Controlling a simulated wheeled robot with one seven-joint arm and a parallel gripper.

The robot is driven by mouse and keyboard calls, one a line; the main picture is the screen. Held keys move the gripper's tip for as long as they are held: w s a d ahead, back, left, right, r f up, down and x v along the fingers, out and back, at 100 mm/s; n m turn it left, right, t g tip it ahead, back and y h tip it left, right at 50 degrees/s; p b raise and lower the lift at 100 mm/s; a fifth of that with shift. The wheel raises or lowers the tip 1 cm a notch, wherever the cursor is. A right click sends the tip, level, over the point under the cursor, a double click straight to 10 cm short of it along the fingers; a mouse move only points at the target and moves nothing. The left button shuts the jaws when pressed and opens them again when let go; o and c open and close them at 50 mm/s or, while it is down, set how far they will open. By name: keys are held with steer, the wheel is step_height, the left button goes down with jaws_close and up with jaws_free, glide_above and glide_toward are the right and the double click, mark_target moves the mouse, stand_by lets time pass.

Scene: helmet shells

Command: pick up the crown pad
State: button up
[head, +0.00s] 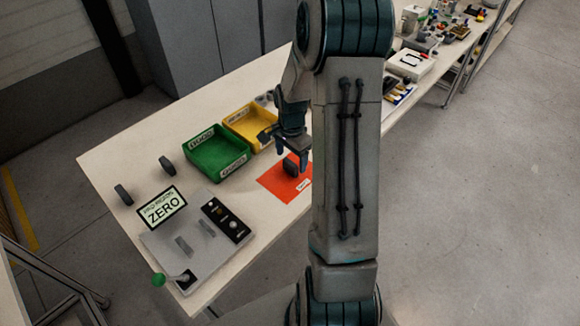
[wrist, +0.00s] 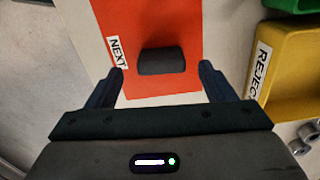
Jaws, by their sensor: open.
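The crown pad, a dark rounded block, (head: 290,164) lies on an orange-red mat (head: 273,183) on the table. In the wrist view the same pad (wrist: 162,61) sits ahead of the fingertips, about midway between the two fingers. My gripper (head: 290,148) hangs just above and by the pad in the head view, and my arm column hides the mat's right side. In the wrist view my gripper (wrist: 161,76) has its fingers spread wide on either side, with nothing between them; whether it touches the pad is not visible.
A green bin (head: 216,152) and a yellow bin (head: 252,125) stand left of and behind the mat. Two dark pads (head: 167,164) stand at the left. A grey panel (head: 192,243) with a ZERO display (head: 162,209) and a green-knobbed lever is at the front.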

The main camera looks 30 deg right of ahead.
mark_target(290, 162)
steer(key=shift+f, duration=2)
steer(key=c, duration=1)
steer(key=shift+c, duration=0.2)
steer(key=shift+r, duration=0.15)
